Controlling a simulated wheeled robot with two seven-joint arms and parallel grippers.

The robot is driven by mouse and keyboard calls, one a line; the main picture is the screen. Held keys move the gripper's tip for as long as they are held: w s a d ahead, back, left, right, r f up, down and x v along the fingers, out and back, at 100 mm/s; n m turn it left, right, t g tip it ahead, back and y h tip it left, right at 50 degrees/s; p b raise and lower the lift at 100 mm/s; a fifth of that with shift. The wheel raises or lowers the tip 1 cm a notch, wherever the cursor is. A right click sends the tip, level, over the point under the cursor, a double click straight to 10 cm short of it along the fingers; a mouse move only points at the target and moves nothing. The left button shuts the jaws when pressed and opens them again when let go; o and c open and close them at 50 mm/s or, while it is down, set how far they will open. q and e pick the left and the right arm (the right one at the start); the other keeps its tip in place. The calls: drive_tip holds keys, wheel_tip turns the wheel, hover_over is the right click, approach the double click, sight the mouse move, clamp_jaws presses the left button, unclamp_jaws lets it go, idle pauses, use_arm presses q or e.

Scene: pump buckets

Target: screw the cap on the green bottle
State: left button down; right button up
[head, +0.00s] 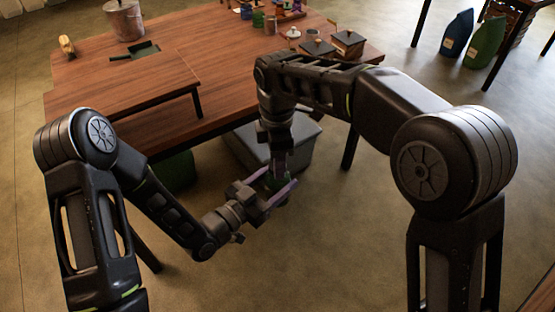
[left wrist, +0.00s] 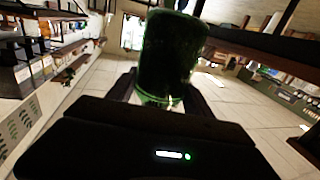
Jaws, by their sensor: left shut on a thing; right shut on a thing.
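The green bottle (left wrist: 170,55) stands large between the fingers of my left gripper in the left wrist view. My left gripper (head: 278,180) is shut on the bottle, in front of the table. My right gripper (head: 279,170) points down from above, right over the bottle, and is shut. The cap is hidden between the right fingers, so I cannot see how it sits on the bottle's neck.
A wooden table (head: 220,60) stands behind the grippers, with a metal pot (head: 126,20) and a wooden box (head: 347,44) on it. The floor in front is clear.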

clamp_jaws()
drive_tip(key=m, duration=0.7)
drive_tip(key=shift+m, duration=0.4)
drive_tip(key=m, duration=1)
drive_tip(key=o, duration=0.8)
unclamp_jaws()
